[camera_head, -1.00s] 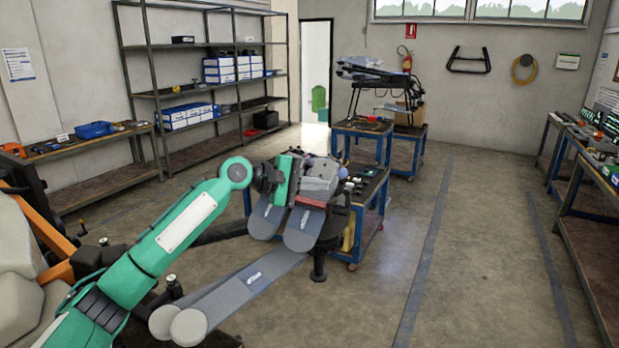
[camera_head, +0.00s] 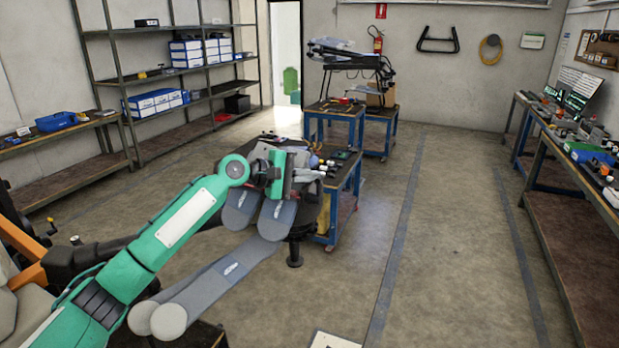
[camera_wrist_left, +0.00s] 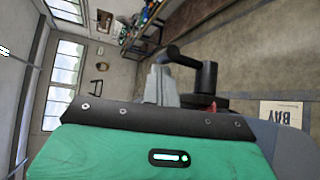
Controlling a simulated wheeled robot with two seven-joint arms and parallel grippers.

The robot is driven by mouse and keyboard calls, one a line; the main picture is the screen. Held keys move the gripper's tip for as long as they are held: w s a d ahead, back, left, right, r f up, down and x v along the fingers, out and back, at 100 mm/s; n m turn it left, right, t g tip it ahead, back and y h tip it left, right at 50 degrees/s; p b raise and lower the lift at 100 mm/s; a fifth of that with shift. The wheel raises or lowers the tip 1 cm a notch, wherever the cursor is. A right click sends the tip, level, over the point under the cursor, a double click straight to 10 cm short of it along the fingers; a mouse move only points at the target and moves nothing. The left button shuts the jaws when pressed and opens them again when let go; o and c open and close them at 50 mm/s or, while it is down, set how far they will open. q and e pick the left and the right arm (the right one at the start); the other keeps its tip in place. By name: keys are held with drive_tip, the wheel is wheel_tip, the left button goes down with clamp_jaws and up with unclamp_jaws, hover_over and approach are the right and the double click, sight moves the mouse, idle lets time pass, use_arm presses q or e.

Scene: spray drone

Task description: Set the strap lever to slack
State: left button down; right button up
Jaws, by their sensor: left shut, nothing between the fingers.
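My left gripper (camera_head: 318,171) is shut and empty at the end of the green arm in the head view. It is over the near end of the blue cart, beside the grey folded drone arms (camera_head: 275,219). In the left wrist view its grey fingers (camera_wrist_left: 160,86) show past the black-edged green wrist. A black bent handle on a round post (camera_wrist_left: 207,76) stands just right of the fingers there; I cannot tell for sure that it is the strap lever, or whether they touch. The drone's body is mostly hidden behind my wrist. My right gripper is out of view.
A blue cart (camera_head: 330,238) stands under the work area, with small items on top. Another blue cart (camera_head: 333,111) stands behind. A long workbench (camera_head: 557,165) runs along the right wall, shelves (camera_head: 120,79) along the left.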

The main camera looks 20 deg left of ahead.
use_arm(q)
drive_tip(key=shift+s, duration=0.1)
drive_tip(key=shift+b, duration=0.35)
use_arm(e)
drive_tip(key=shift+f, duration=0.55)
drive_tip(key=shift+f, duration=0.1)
